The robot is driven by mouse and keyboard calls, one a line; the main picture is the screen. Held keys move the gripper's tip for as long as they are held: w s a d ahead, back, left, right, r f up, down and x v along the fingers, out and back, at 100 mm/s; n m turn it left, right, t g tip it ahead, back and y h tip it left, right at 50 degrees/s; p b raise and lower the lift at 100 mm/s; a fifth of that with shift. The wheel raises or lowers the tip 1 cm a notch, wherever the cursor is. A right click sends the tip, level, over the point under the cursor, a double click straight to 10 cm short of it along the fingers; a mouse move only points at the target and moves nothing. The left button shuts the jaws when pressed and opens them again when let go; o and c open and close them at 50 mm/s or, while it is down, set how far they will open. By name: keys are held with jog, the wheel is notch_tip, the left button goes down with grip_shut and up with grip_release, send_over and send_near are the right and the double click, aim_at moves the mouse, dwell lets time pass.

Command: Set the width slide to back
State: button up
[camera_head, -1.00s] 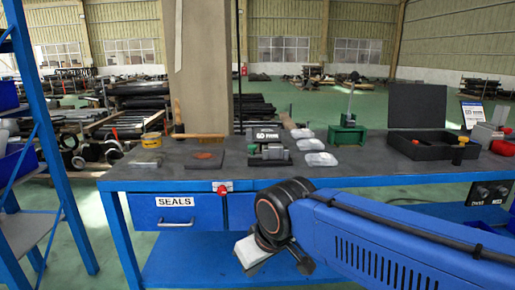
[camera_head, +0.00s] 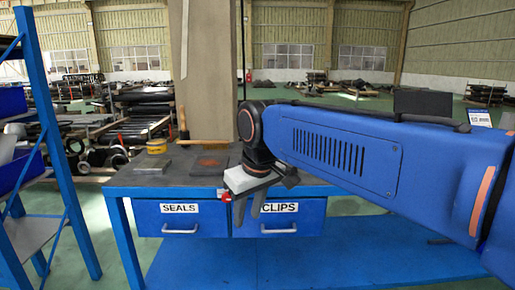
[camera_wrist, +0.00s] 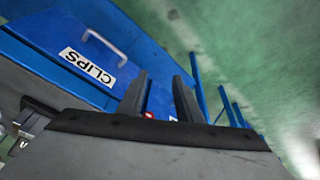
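I cannot make out the width slide in either current view; my arm covers much of the bench top in the head view. My gripper (camera_head: 247,218) points down in front of the bench, near the gap between its two drawers. In the wrist view the two dark fingers of my gripper (camera_wrist: 160,82) are apart with nothing held between them. A dark fixture (camera_wrist: 30,118) shows only in part at the left edge of the wrist view; I cannot tell whether it bears the slide.
The blue bench (camera_head: 118,192) has a SEALS drawer (camera_head: 147,217) and a CLIPS drawer (camera_head: 308,218), both shut. A red knob (camera_head: 224,196) sits on its front edge, close to my gripper. A blue shelf rack (camera_head: 42,105) is farther left.

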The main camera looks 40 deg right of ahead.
jog(key=w+d+r+n+g, duration=0.1)
jog(key=w+d+r, duration=0.5)
jog(key=w+r, duration=0.15)
jog(key=w+d+r+g, duration=0.1)
jog(key=w+d+r, duration=0.45)
jog(key=r, duration=0.35)
jog(key=w+d+r+n+g, duration=0.1)
jog(key=w+d+r+g, duration=0.1)
jog(key=w+d+r, duration=0.6)
jog(key=f, duration=0.5)
jog(key=a+f, duration=0.1)
jog(key=f, duration=0.5)
jog(key=s+a+f, duration=0.1)
jog(key=f, duration=0.4)
jog(key=shift+a+f, duration=0.25)
jog(key=shift+f, duration=0.1)
